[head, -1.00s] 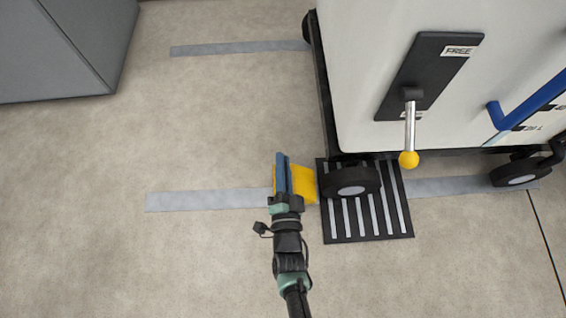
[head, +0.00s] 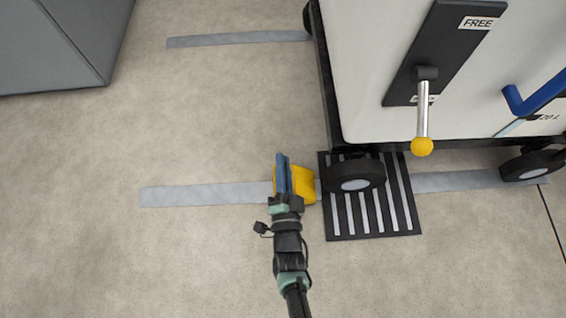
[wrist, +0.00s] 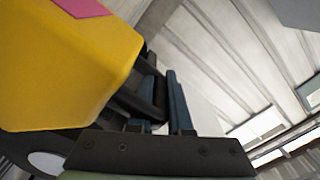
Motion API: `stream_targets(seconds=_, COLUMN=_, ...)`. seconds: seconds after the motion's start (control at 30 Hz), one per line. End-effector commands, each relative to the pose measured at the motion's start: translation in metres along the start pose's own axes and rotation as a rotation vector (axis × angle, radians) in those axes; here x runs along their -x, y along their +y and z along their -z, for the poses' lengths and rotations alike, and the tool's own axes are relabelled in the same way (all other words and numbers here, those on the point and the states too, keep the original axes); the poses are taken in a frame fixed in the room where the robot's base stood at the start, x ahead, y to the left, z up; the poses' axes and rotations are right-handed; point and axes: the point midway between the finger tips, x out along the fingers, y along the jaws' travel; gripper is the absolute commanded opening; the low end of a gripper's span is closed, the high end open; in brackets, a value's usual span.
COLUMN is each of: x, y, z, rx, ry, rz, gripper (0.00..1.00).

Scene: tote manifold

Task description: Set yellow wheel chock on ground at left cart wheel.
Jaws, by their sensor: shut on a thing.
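The yellow wheel chock (head: 302,184) is in my gripper (head: 283,172), just left of the left cart wheel (head: 355,174). My gripper is shut on it. A narrow gap, or none, lies between chock and wheel; I cannot tell if they touch. Whether the chock rests on the ground is also unclear from above. In the wrist view the chock (wrist: 65,65) fills the upper left, with a pink patch on it, and the wheel (wrist: 45,160) shows below it. The blue-grey fingers (wrist: 178,100) are beside the chock.
The white cart (head: 375,60) stands at the upper right, with a yellow-knobbed lever (head: 422,146) and a blue handle (head: 530,98). The wheel stands on a black striped mat (head: 372,222). A grey cabinet (head: 60,45) is at the upper left. The floor at left is clear.

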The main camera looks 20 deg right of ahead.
Motion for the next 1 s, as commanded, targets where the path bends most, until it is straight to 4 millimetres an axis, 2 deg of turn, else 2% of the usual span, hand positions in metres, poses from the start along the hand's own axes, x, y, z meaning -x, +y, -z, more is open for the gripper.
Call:
stream_targets(seconds=0.4, x=-0.0012, y=0.0059, z=-0.0041, rx=0.001, ry=0.003, rz=0.003, gripper=0.0)
stream_targets(seconds=0.43, x=-0.0011, y=0.006, z=-0.0042, rx=0.0, ry=0.003, rz=0.004, gripper=0.19)
stream_targets(seconds=0.6, x=-0.0008, y=0.0063, z=-0.0042, rx=0.0, ry=0.002, rz=0.002, gripper=0.5)
stream_targets(seconds=0.63, x=-0.0007, y=0.0064, z=-0.0042, rx=0.0, ry=0.002, rz=0.002, gripper=0.52)
stream_targets(seconds=1.0, x=0.0063, y=0.007, z=-0.0044, rx=0.001, ry=-0.002, rz=-0.003, gripper=0.52)
